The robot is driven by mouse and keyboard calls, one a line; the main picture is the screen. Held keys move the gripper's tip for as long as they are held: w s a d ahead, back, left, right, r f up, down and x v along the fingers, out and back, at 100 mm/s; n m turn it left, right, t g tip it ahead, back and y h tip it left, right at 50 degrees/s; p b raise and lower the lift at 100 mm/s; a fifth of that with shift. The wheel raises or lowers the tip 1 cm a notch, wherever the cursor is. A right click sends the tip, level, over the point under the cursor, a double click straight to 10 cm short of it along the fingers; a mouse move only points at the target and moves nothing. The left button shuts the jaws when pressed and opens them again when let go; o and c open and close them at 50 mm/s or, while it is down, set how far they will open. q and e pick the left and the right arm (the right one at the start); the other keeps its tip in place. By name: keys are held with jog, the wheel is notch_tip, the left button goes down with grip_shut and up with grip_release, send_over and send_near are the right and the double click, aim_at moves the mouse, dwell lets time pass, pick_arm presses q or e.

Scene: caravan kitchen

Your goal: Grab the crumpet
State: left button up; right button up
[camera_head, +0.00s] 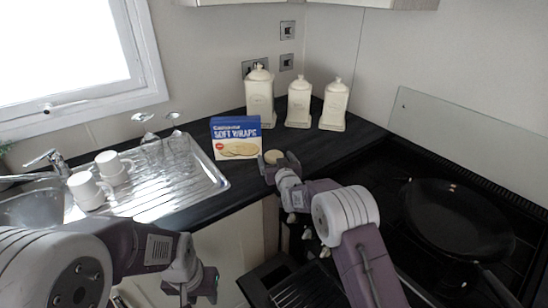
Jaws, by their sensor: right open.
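The crumpet (273,156) is a small round tan piece on the dark worktop, right of the soft wraps box. My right gripper (279,166) is open at the crumpet, with its fingers on the near side of it. The fingers partly hide the crumpet's lower edge, and I cannot tell whether they touch it. My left gripper (196,286) is low at the front, away from the crumpet, in front of the cupboard. Its jaw opening is not clear.
The blue and white soft wraps box (236,138) stands just left of the crumpet. Cream canisters (299,103) stand behind. A sink drainer (150,199) with white mugs (87,190) and glasses is left; a black frying pan (457,219) sits on the hob at right.

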aim_at(276, 158)
jog(key=c, duration=1.4)
notch_tip(276, 158, up, 4)
jog(key=shift+r, duration=0.2)
jog(key=shift+c, duration=0.2)
jog(key=s+d+r, duration=0.3)
jog(key=d+r, duration=0.3)
jog(key=d, duration=0.5)
jog(key=shift+s+r+p, duration=0.25)
jog(key=shift+r+p, duration=0.05)
jog(key=shift+p, duration=0.1)
